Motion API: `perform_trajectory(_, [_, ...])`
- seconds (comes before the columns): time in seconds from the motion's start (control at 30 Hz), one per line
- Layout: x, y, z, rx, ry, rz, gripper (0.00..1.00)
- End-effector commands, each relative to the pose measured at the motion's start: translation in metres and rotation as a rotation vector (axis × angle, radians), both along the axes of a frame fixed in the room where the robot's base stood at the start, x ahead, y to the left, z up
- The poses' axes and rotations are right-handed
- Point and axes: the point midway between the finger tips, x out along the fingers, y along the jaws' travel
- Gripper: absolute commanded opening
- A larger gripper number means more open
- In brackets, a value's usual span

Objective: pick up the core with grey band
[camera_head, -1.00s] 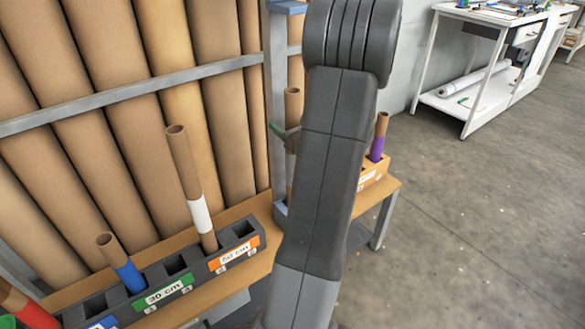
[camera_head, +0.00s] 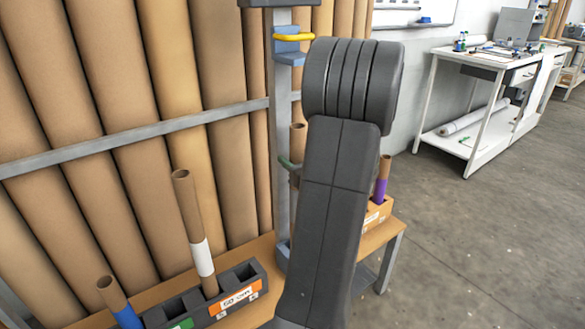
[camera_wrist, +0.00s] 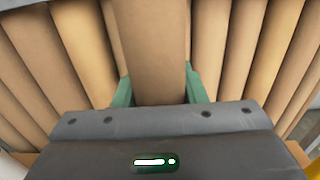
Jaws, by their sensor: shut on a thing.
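A plain brown cardboard core (camera_wrist: 157,50) stands between the green fingers of my gripper (camera_wrist: 160,88) in the wrist view. The fingers are shut on it, one on each side. In the head view its upper end (camera_head: 298,140) shows left of my arm, beside one green finger (camera_head: 288,163). The rest of this core is hidden behind my arm, and no grey band shows on it in either view.
A white-banded core (camera_head: 203,258) and a blue-banded core (camera_head: 127,316) stand in the dark slotted rack (camera_head: 262,268). A purple-banded core (camera_head: 381,190) stands in a wooden holder (camera_head: 376,218) at right. Large brown rolls (camera_head: 165,110) lean behind a grey rail (camera_head: 140,137). Floor right is clear.

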Motion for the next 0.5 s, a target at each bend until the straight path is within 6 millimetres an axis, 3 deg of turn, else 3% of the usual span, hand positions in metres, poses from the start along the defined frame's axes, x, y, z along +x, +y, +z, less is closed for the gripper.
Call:
perform_trajectory(0.03, [0.000, 0.000, 0.014, -0.003, -0.006, 0.000, 0.00])
perform_trajectory(0.3, [0.000, 0.000, 0.066, -0.002, -0.005, 0.000, 0.00])
perform_trajectory(0.47, [-0.001, 0.000, 0.093, -0.003, -0.005, -0.001, 0.00])
perform_trajectory(0.5, [-0.008, -0.007, 0.087, -0.001, 0.000, -0.004, 0.00])
